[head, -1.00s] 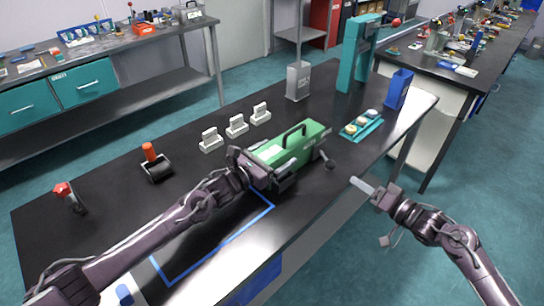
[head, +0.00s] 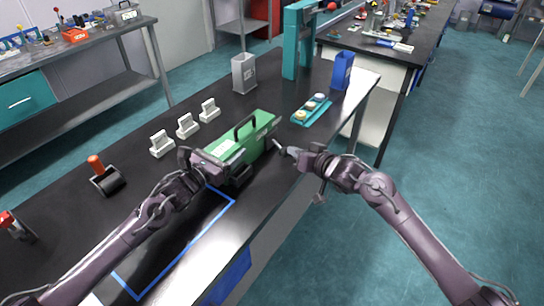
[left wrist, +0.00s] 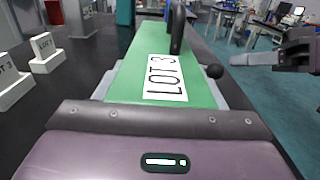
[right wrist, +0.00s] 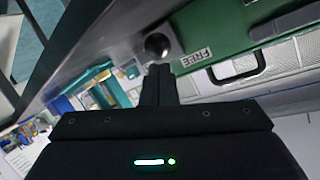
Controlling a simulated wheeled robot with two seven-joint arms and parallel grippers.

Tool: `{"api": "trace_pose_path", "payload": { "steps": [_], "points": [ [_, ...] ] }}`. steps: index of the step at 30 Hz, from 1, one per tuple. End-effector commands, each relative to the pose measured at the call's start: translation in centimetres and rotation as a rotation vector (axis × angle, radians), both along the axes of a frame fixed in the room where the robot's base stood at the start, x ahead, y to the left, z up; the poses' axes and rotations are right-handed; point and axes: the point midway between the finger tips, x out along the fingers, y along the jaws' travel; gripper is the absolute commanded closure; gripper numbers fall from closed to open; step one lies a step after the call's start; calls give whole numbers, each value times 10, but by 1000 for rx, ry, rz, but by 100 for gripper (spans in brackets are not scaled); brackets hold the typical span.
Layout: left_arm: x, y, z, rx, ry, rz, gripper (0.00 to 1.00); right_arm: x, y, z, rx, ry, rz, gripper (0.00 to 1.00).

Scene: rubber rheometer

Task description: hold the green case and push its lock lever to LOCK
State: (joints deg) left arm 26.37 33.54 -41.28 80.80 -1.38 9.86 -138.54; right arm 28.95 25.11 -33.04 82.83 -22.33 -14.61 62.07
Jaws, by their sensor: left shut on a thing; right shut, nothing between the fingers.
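The green case (head: 262,128) lies on the black bench, with a dark handle on top and a "LOT 3" label (left wrist: 166,78) in the left wrist view. My left gripper (head: 212,166) is shut on the near-left end of the case. The lock lever's dark ball knob (right wrist: 157,45) is close to a "FREE" label (right wrist: 196,57) on the case side; it also shows in the left wrist view (left wrist: 214,71). My right gripper (head: 281,147) is shut and empty, its fingertips (right wrist: 158,85) right by the knob. I cannot tell whether they touch. The LOCK mark is not visible.
Several white lot stands (head: 187,126) are left of the case. A grey bin (head: 243,73), a teal tray (head: 312,110) and a blue bin (head: 342,71) stand beyond it. A blue outline (head: 190,245) marks clear bench in front.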

Motion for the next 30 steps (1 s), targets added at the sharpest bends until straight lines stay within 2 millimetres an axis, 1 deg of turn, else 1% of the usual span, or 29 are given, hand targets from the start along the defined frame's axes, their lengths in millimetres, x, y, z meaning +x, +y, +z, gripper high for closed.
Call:
{"api": "trace_pose_path", "payload": {
  "steps": [1,4,7,11,15,18,22,25,30],
  "points": [
    [0,0,0,0,0,0,72,3,13,9,-61,-7,-16,100],
    [0,0,0,0,0,1,72,5,29,18,-209,-3,-54,100],
    [0,0,0,0,0,1,72,-1,45,25,-360,17,-74,100],
    [0,0,0,0,0,1,72,-20,65,31,-569,61,-72,100],
    [0,0,0,0,0,1,72,-48,80,38,-777,116,-45,100],
    [0,0,0,0,0,1,72,-67,87,42,-897,153,-20,100],
    [0,0,0,0,0,1,72,-84,91,48,-999,189,3,100],
    [0,0,0,0,0,1,72,-92,91,50,-1042,205,14,100],
    [0,0,0,0,0,1,72,-94,91,51,-1058,212,19,100]
  ]
}}
